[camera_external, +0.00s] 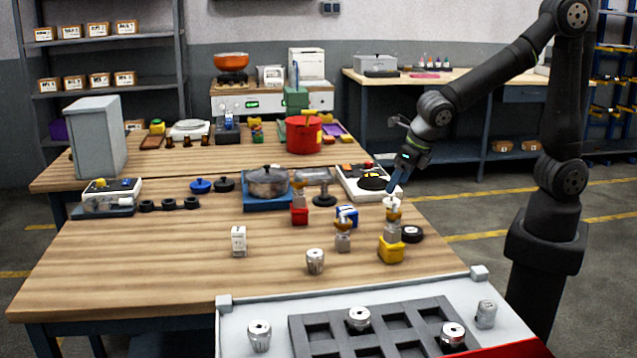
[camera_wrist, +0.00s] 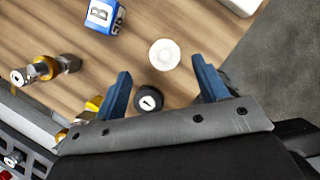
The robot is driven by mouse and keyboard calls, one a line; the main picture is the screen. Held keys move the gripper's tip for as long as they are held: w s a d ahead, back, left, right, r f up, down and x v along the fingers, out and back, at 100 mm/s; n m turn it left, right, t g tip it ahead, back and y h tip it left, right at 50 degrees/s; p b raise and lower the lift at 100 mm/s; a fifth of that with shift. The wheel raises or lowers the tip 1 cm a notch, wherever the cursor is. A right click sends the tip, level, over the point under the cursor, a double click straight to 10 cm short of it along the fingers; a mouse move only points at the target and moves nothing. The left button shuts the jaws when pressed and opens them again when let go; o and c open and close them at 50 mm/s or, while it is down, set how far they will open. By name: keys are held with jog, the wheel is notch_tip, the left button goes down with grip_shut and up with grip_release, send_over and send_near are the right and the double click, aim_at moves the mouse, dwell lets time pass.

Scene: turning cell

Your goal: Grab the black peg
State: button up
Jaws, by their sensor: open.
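A short black round piece with a white marked top, the only likely black peg I see, stands on the wooden table near its right edge (camera_external: 411,234). In the wrist view this black peg (camera_wrist: 149,100) shows between my blue fingers, close to the left one. My gripper (camera_external: 394,188) hangs above the table's right edge, higher than the peg and behind it. In the wrist view my gripper (camera_wrist: 161,68) has its fingers wide apart with nothing held. A white round piece (camera_wrist: 165,54) also lies in the gap between the fingertips, beyond the peg.
A yellow-based piece (camera_external: 391,250) stands just left of the peg. A blue lettered cube (camera_external: 347,215) is farther left, and it also shows in the wrist view (camera_wrist: 102,15). A grey slotted tray (camera_external: 300,333) lies in front. A pot (camera_external: 268,183) stands farther back.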

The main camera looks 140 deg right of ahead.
jog(key=shift+s+x, duration=0.15)
jog(key=shift+x, duration=1.25)
jog(key=shift+s+x, duration=0.1)
jog(key=shift+x, duration=1.25)
jog(key=shift+c, duration=0.4)
jog(key=c, duration=1.1)
